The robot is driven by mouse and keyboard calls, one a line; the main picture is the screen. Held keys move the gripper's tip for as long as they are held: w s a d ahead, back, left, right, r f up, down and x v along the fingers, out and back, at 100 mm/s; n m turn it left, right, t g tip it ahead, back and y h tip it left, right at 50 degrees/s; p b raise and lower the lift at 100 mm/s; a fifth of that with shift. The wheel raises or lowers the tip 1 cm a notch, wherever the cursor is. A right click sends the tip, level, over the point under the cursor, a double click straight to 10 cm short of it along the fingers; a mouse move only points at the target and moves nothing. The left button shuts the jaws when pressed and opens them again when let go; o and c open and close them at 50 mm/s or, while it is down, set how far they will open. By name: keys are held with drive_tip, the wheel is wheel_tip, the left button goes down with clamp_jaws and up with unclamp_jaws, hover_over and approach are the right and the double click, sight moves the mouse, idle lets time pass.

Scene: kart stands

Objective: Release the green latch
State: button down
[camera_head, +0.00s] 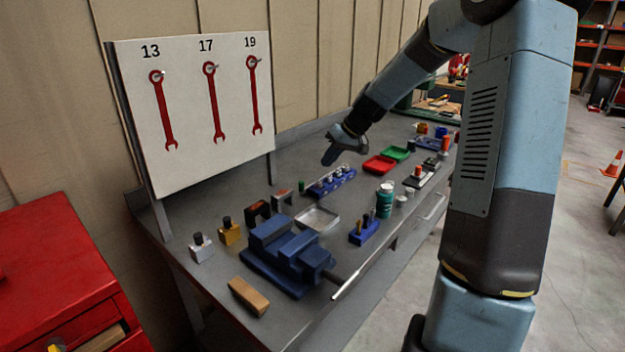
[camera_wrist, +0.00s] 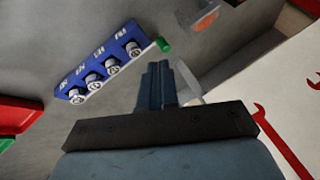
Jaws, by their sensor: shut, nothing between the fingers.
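A small green cylinder (camera_head: 301,186), the only green part that looks like the latch, stands at the near end of a blue rack (camera_head: 318,190) on the bench. In the wrist view the green part (camera_wrist: 163,45) sits at the rack's upper right end, and the blue rack (camera_wrist: 125,30) holds several round silver pieces. My gripper (camera_head: 330,157) is shut and empty, hanging above the bench behind the rack. In the wrist view my gripper's fingers (camera_wrist: 157,68) appear just below the green part; a gap shows between them and it. I cannot tell their height above it.
A blue vise (camera_head: 285,255) and a metal tray (camera_head: 317,217) lie nearer on the bench. Red (camera_head: 379,165) and green (camera_head: 397,153) trays lie beyond the rack. A white board (camera_head: 190,120) with red wrenches stands at the back left. Small blocks stand near the tray.

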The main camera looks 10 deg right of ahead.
drive_tip(key=shift+w+d+f+y, duration=0.2)
drive_tip(key=shift+w+d+f, duration=0.15)
drive_tip(key=shift+w, duration=0.25)
drive_tip(key=shift+w+d+f+y, duration=0.2)
drive_tip(key=shift+w+d+f, duration=0.1)
drive_tip(key=shift+w, duration=0.3)
drive_tip(key=x, duration=1)
drive_tip(key=shift+w, duration=0.15)
drive_tip(key=shift+s+a, duration=1)
drive_tip(key=shift+a, duration=0.35)
drive_tip(key=shift+r, duration=0.1)
